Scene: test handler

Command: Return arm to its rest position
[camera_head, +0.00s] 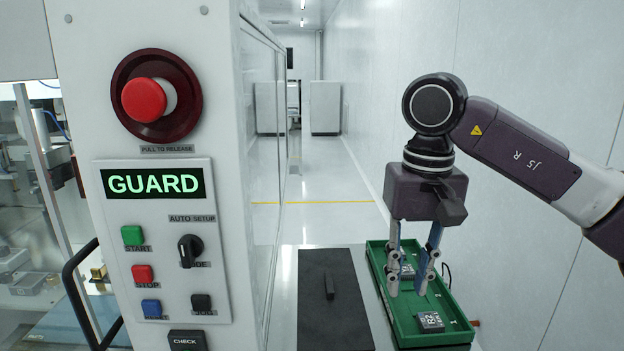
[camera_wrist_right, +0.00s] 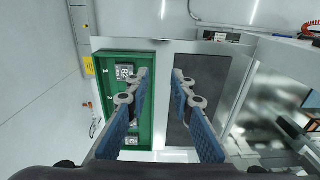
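My right arm reaches in from the right side of the head view. Its gripper (camera_head: 408,284) points down over the green tray (camera_head: 461,331). Its two blue-padded fingers are apart with nothing between them. In the right wrist view the gripper (camera_wrist_right: 160,82) is also open and empty, with the green tray (camera_wrist_right: 103,92) behind its left finger and a dark panel (camera_wrist_right: 215,75) behind its right. My left arm and gripper are not in view.
A dark flat panel with a raised bar (camera_head: 333,323) lies left of the tray. A small dark labelled block (camera_head: 430,321) sits in the tray's near part. The machine's control panel (camera_head: 160,240), showing GUARD, stands at left. A white wall (camera_head: 540,70) runs along the right.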

